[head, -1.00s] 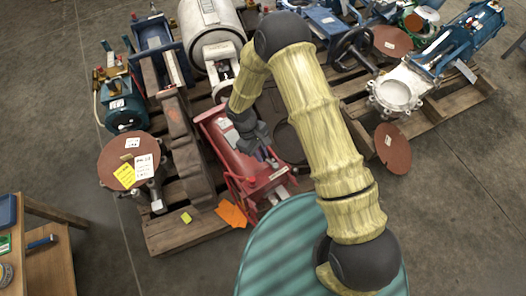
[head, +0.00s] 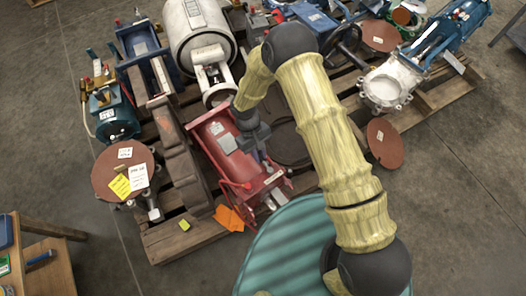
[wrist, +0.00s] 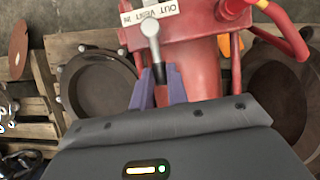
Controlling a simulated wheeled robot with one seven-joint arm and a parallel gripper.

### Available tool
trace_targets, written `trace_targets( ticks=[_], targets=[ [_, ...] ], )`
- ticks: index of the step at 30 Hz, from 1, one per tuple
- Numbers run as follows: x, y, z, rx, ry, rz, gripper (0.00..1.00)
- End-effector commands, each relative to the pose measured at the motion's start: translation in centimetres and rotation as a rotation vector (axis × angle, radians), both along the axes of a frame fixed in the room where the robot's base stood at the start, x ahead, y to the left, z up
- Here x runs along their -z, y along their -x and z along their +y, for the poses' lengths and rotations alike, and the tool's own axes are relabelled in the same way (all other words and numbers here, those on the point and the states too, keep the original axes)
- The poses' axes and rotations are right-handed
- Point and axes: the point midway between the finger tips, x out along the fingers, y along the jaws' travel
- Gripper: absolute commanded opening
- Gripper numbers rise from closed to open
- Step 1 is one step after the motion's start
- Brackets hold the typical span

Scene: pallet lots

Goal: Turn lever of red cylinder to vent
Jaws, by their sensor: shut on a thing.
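The red cylinder (head: 211,139) lies on a pallet, and my gripper (head: 261,156) is at the right side of its near end. In the wrist view, the red body (wrist: 199,60) fills the top middle. A grey metal lever (wrist: 152,42) hangs from a round pivot, its lower end between the two purple fingers of my gripper (wrist: 159,88). The fingers are closed around the lever. A white label (wrist: 150,14) with the words OUT, VENT and IN sits just above the pivot. The lever's tip is hidden by the fingers, and its exact setting is hard to tell.
A red hose (wrist: 285,32) curves right of the lever. Brown discs and a white-and-grey cylinder (head: 198,35) crowd the pallet around the red one. A wooden table (head: 45,262) stands at the lower left. Open concrete floor lies at the right.

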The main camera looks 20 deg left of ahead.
Motion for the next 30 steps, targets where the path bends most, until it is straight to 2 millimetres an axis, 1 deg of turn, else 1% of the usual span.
trace_targets(
  ticks=[11, 12, 14, 15, 25, 28, 30],
  targets=[
    [0.0, 0.0, 0.2, 0.003, -0.003, -0.001, 0.0],
    [0.0, 0.0, 0.2, 0.003, -0.003, -0.001, 0.18],
    [0.0, 0.0, 0.2, 0.003, -0.003, -0.001, 0.3],
    [0.0, 0.0, 0.1, 0.004, -0.003, -0.001, 0.37],
    [-0.2, 0.0, 0.1, 0.004, -0.002, -0.001, 0.38],
    [-0.8, -0.2, 0.3, 0.004, -0.003, -0.001, 0.38],
    [-1.6, -0.4, 0.5, 0.003, -0.004, -0.001, 0.38]
  ],
)
